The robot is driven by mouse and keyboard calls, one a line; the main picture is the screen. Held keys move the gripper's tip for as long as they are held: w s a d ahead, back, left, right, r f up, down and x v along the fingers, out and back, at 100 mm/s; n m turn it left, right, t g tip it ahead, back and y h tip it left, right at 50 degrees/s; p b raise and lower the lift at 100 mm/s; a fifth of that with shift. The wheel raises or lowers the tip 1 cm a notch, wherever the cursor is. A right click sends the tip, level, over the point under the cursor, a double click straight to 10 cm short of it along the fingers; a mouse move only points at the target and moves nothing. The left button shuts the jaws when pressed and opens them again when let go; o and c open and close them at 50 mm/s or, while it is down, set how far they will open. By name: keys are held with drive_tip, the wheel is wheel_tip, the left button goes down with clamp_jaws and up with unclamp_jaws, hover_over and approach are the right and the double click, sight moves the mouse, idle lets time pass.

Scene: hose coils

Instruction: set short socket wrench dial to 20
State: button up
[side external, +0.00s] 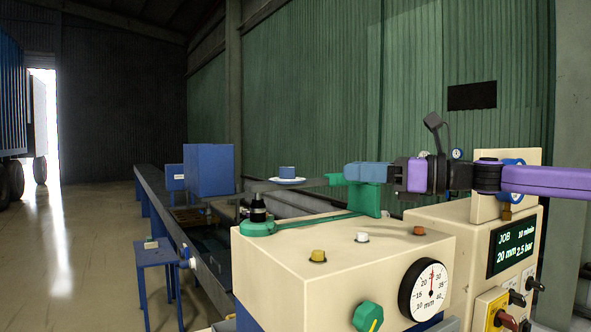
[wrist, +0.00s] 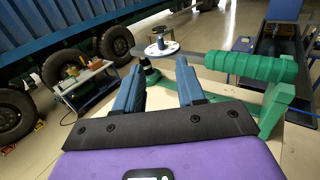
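A wrench-like tool lies level above the cream machine: a grey bar (side external: 318,182) with a ribbed green grip (wrist: 255,66). At its far end is a white disc (side external: 287,180) with a blue piece on top; the disc also shows in the wrist view (wrist: 158,49). My gripper (wrist: 160,64) is open, with the disc beyond and between its blue fingertips; nothing is held. In the side view my gripper (side external: 352,172) is at the green grip's height, partly overlapping it. A round gauge (side external: 424,291) on the machine's front has a red needle pointing nearly straight up.
A green knob (side external: 368,316) with a yellow mark is beside the gauge. A green stand (side external: 320,218) with a black cone (side external: 258,208) sits on the machine top (side external: 390,245), below the tool. A display (side external: 512,246) reads 20 mm, 2.5 bar. A blue box (side external: 209,169) stands behind.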

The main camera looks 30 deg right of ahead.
sight(296, 180)
drive_tip(key=x, duration=1.2)
drive_tip(key=shift+w+a, duration=0.25)
drive_tip(key=shift+a, duration=0.05)
clamp_jaws()
